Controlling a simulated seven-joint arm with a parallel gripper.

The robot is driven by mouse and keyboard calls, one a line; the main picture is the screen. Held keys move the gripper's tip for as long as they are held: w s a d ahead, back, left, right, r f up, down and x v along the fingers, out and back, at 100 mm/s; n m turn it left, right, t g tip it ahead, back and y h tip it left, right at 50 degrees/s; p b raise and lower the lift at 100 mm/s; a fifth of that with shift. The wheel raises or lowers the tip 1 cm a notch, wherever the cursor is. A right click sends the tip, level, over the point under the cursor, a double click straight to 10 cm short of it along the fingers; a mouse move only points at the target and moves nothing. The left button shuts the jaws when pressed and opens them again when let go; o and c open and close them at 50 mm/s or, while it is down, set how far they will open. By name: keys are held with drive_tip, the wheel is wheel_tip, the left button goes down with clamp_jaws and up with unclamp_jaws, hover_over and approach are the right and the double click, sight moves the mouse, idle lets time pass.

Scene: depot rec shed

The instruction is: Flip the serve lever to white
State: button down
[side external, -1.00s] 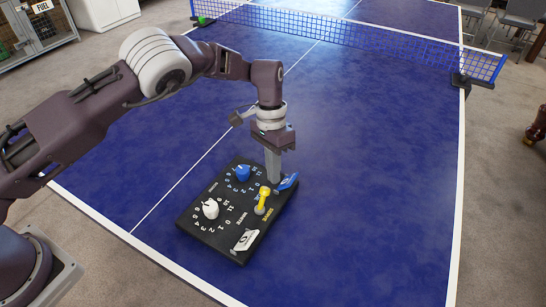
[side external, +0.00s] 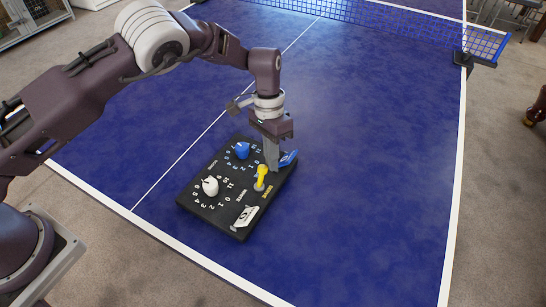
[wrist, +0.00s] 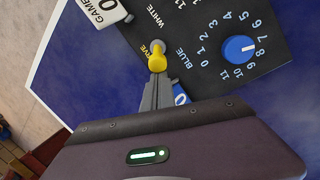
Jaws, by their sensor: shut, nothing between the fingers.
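A black scoreboard panel (side external: 217,218) lies on the blue table. Its yellow serve lever (side external: 261,174) stands on a grey base and leans toward the blue end; in the wrist view the lever (wrist: 157,62) tips toward my fingers. My gripper (side external: 271,169) is shut and empty, pointing down beside the lever on its blue-card side. In the wrist view the fingertips (wrist: 158,80) are right against the lever's yellow end or very close; I cannot tell if they touch. The word WHITE (wrist: 154,16) is printed on the panel's other side.
The panel also bears a blue knob (side external: 242,150), a white knob (side external: 210,187), a white flip card (side external: 245,216) and a blue flip card (side external: 288,158) close to my fingers. The net (side external: 400,36) crosses the table farther back. The table right of the panel is clear.

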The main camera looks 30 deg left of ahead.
sight(264, 185)
drive_tip(key=shift+s+r, duration=0.4)
drive_tip(key=shift+s, duration=0.2)
drive_tip(key=shift+s+a+r+t, duration=0.1)
drive_tip(key=shift+s+r+t, duration=0.1)
drive_tip(key=shift+s+t, duration=0.45)
drive_tip(key=shift+s+r, duration=0.1)
drive_tip(key=shift+s, duration=0.6)
drive_tip(key=shift+r, duration=0.8)
